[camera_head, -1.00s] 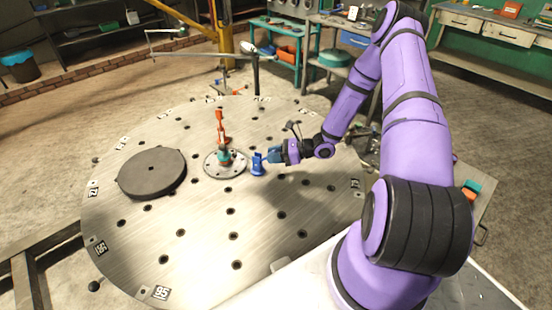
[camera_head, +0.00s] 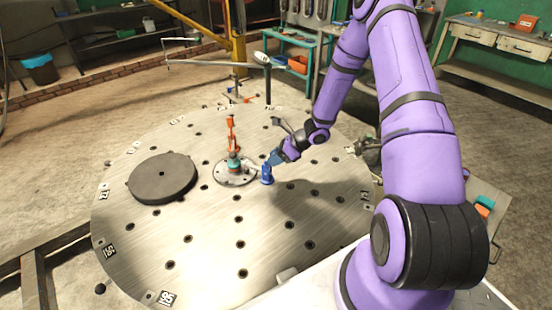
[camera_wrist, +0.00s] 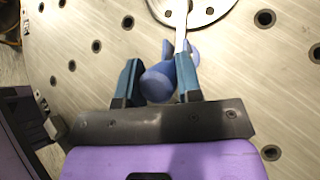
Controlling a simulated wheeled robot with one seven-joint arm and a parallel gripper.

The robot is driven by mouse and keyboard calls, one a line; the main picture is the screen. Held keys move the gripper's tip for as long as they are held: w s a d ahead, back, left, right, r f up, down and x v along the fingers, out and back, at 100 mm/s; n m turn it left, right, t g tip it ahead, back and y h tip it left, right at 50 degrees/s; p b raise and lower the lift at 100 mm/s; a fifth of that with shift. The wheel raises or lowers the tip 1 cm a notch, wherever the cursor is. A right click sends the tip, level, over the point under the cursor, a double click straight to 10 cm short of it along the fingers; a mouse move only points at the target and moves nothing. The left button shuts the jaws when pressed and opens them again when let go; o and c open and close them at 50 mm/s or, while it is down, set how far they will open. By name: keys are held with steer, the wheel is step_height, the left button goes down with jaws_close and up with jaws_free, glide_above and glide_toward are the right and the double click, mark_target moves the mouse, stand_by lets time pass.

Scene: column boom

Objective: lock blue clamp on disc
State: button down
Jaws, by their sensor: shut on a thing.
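The blue clamp (camera_head: 267,175) stands at the right edge of a small metal disc (camera_head: 233,181) on the big round plate. My gripper (camera_head: 274,160) reaches down to it from the upper right, shut on its upper part. In the wrist view the blue clamp (camera_wrist: 158,84) sits between the two teal fingers. A pale metal bar (camera_wrist: 181,30) runs from the clamp over the disc (camera_wrist: 206,12). I cannot tell whether its tip touches the disc. The clamp's base is mostly hidden in the wrist view.
An orange clamp (camera_head: 231,134) with a teal part (camera_head: 234,160) stands at the disc. A dark round slab (camera_head: 162,180) lies to the left on the round plate (camera_head: 205,240), which has several holes. The plate's front is clear.

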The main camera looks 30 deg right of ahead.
steer(key=c, duration=0.8)
jaws_free()
steer(key=v, duration=1)
steer(key=shift+s+d+r, duration=0.2)
steer(key=shift+d+r, duration=0.05)
